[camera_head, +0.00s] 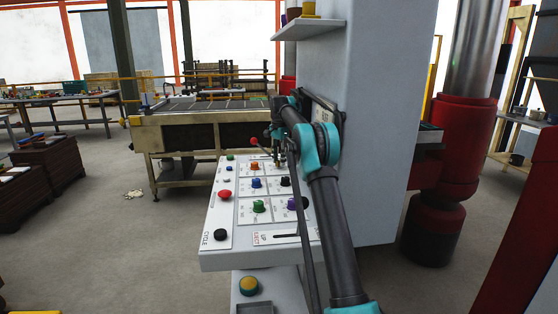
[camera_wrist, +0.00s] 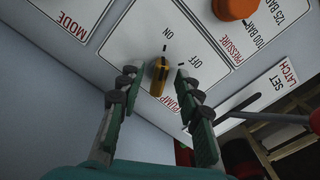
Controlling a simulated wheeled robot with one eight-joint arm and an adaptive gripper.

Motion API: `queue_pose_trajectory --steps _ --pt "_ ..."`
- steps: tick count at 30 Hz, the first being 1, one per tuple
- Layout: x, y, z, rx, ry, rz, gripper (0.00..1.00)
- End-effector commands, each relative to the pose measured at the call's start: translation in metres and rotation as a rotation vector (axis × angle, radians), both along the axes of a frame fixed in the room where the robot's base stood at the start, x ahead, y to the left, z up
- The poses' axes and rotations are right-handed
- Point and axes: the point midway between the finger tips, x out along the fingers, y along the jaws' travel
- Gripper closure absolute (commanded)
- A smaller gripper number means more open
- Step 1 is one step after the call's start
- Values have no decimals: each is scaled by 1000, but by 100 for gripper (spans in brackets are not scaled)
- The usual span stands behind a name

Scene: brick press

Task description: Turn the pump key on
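The pump key (camera_wrist: 159,77) is a small yellow key on a white plate (camera_wrist: 128,42) marked PUMP, ON and OFF in the wrist view. Its long axis runs roughly in line with the dark tick beside ON. My gripper (camera_wrist: 155,74) is open, with one finger on each side of the key. A gap shows between the key and each fingertip. In the head view my gripper (camera_head: 278,157) is over the far right part of the sloped control panel (camera_head: 219,208); I cannot make out the key there.
An orange pressure knob (camera_wrist: 234,9) stands close by in the wrist view, with a LATCH plate (camera_wrist: 267,96) and a red-tipped lever (camera_wrist: 305,121) to the right. The panel carries several other knobs and buttons. A tall grey column (camera_head: 372,130) rises right of the panel.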

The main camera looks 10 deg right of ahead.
Motion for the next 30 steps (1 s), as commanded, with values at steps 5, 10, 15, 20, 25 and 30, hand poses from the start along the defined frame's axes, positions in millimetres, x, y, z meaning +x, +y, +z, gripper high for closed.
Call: queue_pose_trajectory --steps 5,10,15,20,25,30 --pt "0 0 18 0 0 0 66" --pt "0 0 44 0 0 0 66" --pt "1 0 62 0 0 0 66" --pt "0 0 72 0 0 0 66" --pt "0 0 74 0 0 0 66" --pt "0 0 74 0 0 0 66"
